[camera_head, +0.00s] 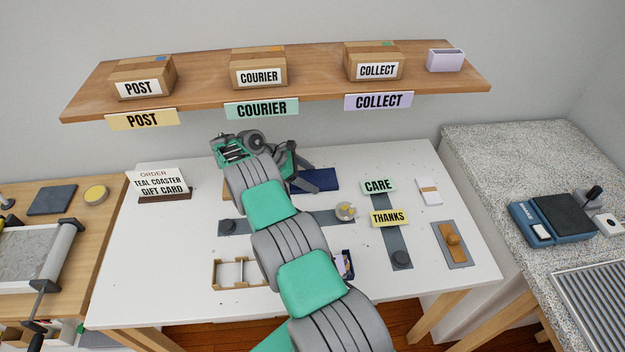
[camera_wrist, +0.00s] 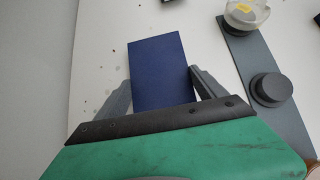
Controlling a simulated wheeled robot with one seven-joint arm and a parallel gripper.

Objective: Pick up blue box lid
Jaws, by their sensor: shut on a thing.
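The blue box lid (camera_head: 320,179) is a flat, dark blue rectangle at the back middle of the white table, partly covered by my arm in the head view. In the wrist view the lid (camera_wrist: 160,62) sits between the two grey fingers of my gripper (camera_wrist: 162,82), its near end hidden by my gripper's body. My gripper (camera_head: 306,181) is shut on the lid across its width. I cannot tell whether the lid touches the table. A dark blue open box (camera_head: 349,265) with pale contents shows at the front, partly behind my arm.
An order sign (camera_head: 160,183) stands at the left. Grey strips with weights (camera_head: 402,259), a CARE card (camera_head: 378,186) and a THANKS card (camera_head: 390,218) lie to the right. A wooden tray (camera_head: 217,274) is at the front. The shelf (camera_head: 200,98) with boxes hangs above the table's back.

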